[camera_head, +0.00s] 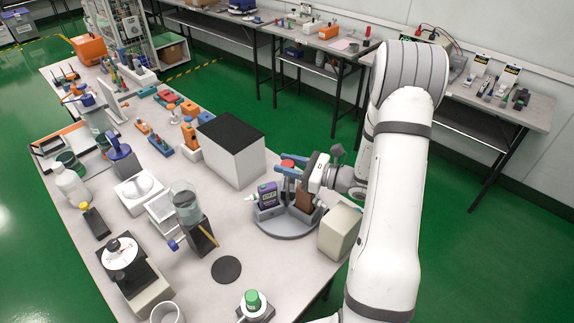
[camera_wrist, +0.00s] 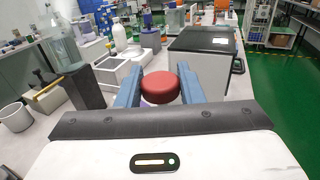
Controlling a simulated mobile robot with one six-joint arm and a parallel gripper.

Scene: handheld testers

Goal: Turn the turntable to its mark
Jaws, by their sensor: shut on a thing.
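The turntable (camera_head: 285,224) is a round grey disc near the right edge of the bench. A purple bottle (camera_head: 267,194) with a pale label and a brown container (camera_head: 304,196) stand on it. A red knob (camera_head: 288,163) rises above the turntable's middle and also shows in the wrist view (camera_wrist: 160,87). My gripper (camera_head: 286,170) has blue fingers, which lie on both sides of the knob in the wrist view (camera_wrist: 160,79) and are shut on it. The far side of the disc is hidden by the containers and gripper, and I cannot make out the mark.
A white box with a black top (camera_head: 232,150) stands close behind the turntable. A cream block (camera_head: 340,231) stands close at its right front. A flask on a stand (camera_head: 187,205) is to the left. A dark round pad (camera_head: 226,269) lies in front, with clear bench around it.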

